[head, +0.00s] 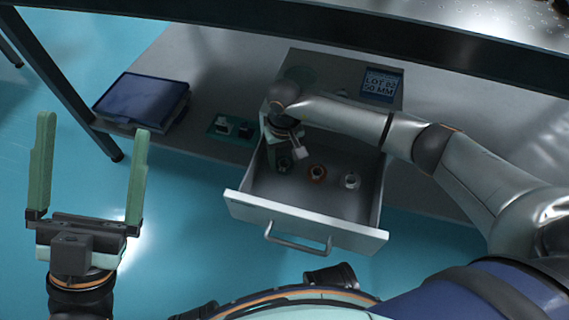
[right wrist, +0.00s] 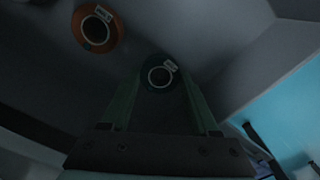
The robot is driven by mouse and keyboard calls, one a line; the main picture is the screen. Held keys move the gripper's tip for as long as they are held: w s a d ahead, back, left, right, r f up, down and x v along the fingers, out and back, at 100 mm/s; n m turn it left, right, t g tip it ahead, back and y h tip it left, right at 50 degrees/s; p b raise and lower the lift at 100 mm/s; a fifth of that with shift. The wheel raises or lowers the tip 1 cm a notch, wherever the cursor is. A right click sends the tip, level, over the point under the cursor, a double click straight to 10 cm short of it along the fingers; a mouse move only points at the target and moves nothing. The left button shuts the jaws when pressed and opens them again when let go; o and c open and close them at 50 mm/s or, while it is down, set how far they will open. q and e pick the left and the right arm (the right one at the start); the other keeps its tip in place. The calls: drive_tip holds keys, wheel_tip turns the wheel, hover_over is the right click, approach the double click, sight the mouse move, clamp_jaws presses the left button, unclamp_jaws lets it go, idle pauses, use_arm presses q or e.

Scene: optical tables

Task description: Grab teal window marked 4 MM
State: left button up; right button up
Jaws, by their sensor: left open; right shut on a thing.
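The teal window (right wrist: 148,76) is a dark teal ring with a pale inner rim and a small white tag, whose lettering is too small to read. In the right wrist view it sits between the fingertips of my right gripper (right wrist: 162,80), which is shut on it. In the head view my right gripper (head: 283,158) reaches down into the left back part of the open drawer (head: 285,208), and its fingers mostly hide the window. My left gripper (head: 90,170) is open and empty, out over the floor on the left, away from the drawer.
An orange ring window (head: 317,172) and a pale one (head: 351,181) stand in the drawer to the right of my right gripper. A dark blue case (head: 143,100) and a small green tray (head: 231,128) lie on the shelf.

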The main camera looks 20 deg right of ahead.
drive_tip(key=c, duration=0.8)
